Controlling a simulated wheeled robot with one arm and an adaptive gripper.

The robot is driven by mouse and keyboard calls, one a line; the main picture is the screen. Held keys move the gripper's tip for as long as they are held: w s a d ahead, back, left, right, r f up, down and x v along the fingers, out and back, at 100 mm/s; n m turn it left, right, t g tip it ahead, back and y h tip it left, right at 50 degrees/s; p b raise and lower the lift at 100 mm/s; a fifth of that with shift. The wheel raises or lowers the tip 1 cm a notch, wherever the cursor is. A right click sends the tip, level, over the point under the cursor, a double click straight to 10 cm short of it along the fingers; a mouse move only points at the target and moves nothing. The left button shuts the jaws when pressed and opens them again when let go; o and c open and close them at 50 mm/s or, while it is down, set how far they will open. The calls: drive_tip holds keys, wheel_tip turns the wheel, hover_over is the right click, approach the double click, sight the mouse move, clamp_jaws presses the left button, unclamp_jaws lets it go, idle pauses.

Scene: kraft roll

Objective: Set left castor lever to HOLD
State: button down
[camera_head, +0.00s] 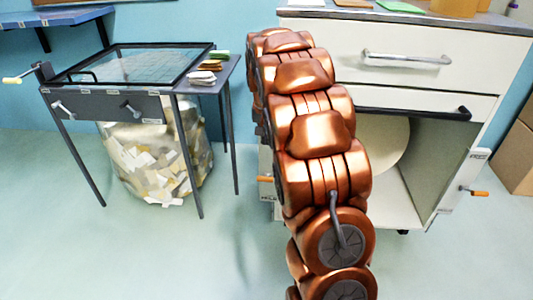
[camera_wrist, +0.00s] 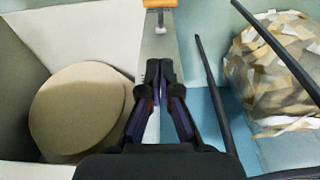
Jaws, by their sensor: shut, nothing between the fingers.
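The left castor lever has an orange handle (camera_head: 265,179) that sticks out left of my copper arm at the cabinet's left side. In the wrist view the orange handle (camera_wrist: 158,4) is cut off at the top edge, with a grey stem below it. My gripper (camera_wrist: 159,66) is shut and empty, its fingertips just below the lever in the picture and apart from it. My arm hides the gripper in the head view. I cannot read the lever's setting or its label.
The white cabinet (camera_head: 405,47) has an open bay with the pale kraft roll (camera_wrist: 77,112) inside. A right lever (camera_head: 474,192) sits on its other side. A dark-framed table (camera_head: 105,105) and a scrap-filled bag (camera_head: 160,160) stand left. Floor lies between.

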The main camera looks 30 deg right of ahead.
drive_tip(key=f+b, duration=0.1)
drive_tip(key=f, duration=0.2)
drive_tip(key=f+b, duration=0.1)
drive_tip(key=f, duration=0.3)
drive_tip(key=w+d+f+b, duration=0.1)
drive_tip(key=f, duration=0.2)
drive_tip(key=shift+f, duration=0.15)
drive_tip(key=shift+s+a+f+b, duration=0.5)
drive_tip(key=shift+s+f+b, duration=0.05)
drive_tip(key=shift+f+b, duration=0.25)
drive_tip(key=shift+s+a+f, duration=0.3)
drive_tip(key=shift+f, duration=0.15)
drive_tip(key=shift+d, duration=0.15)
drive_tip(key=shift+s, duration=0.1)
